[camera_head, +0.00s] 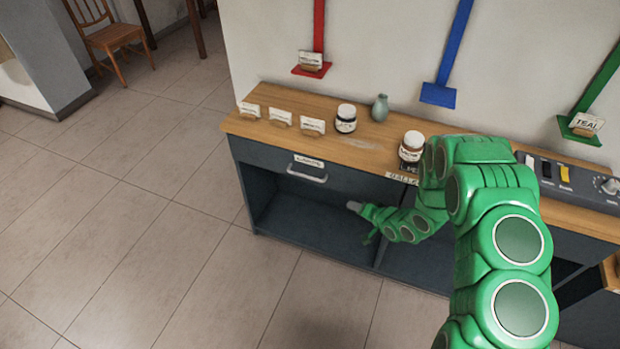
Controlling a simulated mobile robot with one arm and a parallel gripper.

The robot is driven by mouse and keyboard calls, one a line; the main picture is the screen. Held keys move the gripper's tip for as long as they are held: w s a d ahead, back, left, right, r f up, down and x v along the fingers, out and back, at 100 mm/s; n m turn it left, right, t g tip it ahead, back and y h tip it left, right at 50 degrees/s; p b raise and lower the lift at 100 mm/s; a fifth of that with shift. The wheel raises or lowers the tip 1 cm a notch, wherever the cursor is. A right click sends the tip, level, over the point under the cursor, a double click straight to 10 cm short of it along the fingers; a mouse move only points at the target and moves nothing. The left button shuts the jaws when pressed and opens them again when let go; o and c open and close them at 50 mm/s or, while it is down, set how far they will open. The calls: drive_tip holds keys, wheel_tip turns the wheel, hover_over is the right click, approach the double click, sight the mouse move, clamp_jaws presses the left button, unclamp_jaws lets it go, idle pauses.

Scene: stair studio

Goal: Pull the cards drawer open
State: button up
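A dark drawer (262,158) with a pale label and a light grey bar handle (308,174) sits under the wooden top at the cabinet's left. Its front looks flush with the cabinet, so it appears shut. The label is too small to read surely, so I cannot confirm it is the cards drawer. My gripper (355,207) is below and right of the handle, apart from it, in front of the open lower bay. My green arm hides much of the cabinet's right part.
On the wooden top (370,148) stand several small cards, a jar (346,118), a second jar (411,147) and a green vase (380,108). A switch panel (575,183) is at the right. Red, blue and green wall shelves hang behind. The tiled floor at left is clear.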

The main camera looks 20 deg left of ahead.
drive_tip(key=a+r+m+y, duration=0.1)
drive_tip(key=a+r+y, duration=0.15)
drive_tip(key=a, duration=0.35)
drive_tip(key=m+t+y, duration=0.1)
drive_tip(key=m+y, duration=0.1)
drive_tip(key=y, duration=0.3)
approach(310, 177)
drive_tip(key=a, duration=0.2)
drive_tip(key=shift+w+f+x, duration=0.1)
drive_tip(key=shift+w+x, duration=0.1)
drive_tip(key=shift+x, duration=1.85)
drive_tip(key=shift+w+f+x, duration=0.1)
drive_tip(key=shift+w+x, duration=0.1)
drive_tip(key=shift+x, duration=1.9)
drive_tip(key=shift+d, duration=0.15)
clamp_jaws()
